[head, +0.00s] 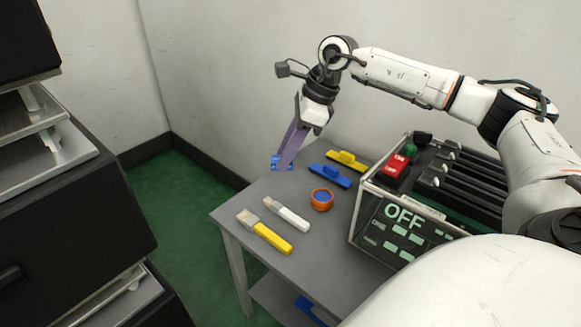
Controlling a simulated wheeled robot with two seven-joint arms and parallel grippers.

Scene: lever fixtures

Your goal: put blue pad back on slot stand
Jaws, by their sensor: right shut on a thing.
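My right gripper (283,160) points down over the back left edge of the grey table (262,203). It is shut on a small blue piece, which looks like the blue pad (275,163); the fingers hide part of it. A blue bar with a raised block (330,177) lies on the table to the right, with a similar yellow one (346,161) behind it. I cannot tell which thing is the slot stand. My left gripper is not in view.
An orange ring-shaped cup with blue inside (321,199) and white (288,213) and yellow (266,235) brush-like tools lie on the table. A clear-sided box reading OFF (400,230), with red and green buttons, stands at right. Dark cabinets (70,220) stand at left.

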